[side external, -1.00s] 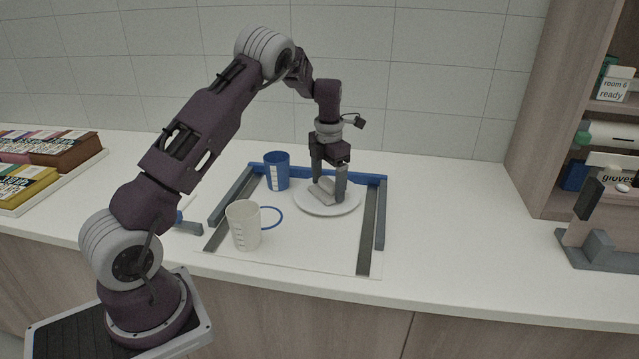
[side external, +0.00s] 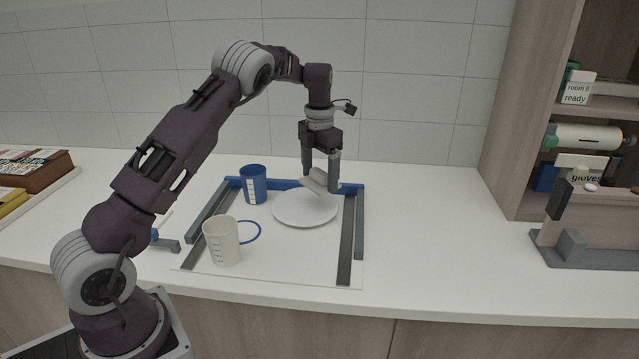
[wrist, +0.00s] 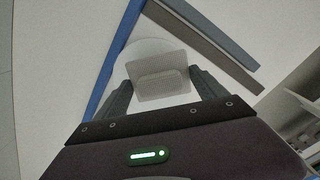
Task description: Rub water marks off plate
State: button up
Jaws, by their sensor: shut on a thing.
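The white plate (side external: 297,212) lies flat at the back of the marked-off work area; no water marks can be made out on it at this size. My gripper (side external: 320,184) points down above the plate's back right part. It is shut on a pale grey folded cloth or pad (side external: 314,184), which looks clear of the plate and hangs tilted. In the wrist view the pad (wrist: 158,80) sits between the two fingers, with part of the plate (wrist: 148,48) showing behind it.
A blue cup (side external: 253,185) stands left of the plate. A white mug (side external: 221,242) with a blue handle stands front left. Blue and grey rails (side external: 345,238) frame the area. A shelf unit (side external: 515,130) and grey stand (side external: 588,250) are at right. The counter between is clear.

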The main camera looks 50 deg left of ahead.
jog(key=shift+r, duration=1)
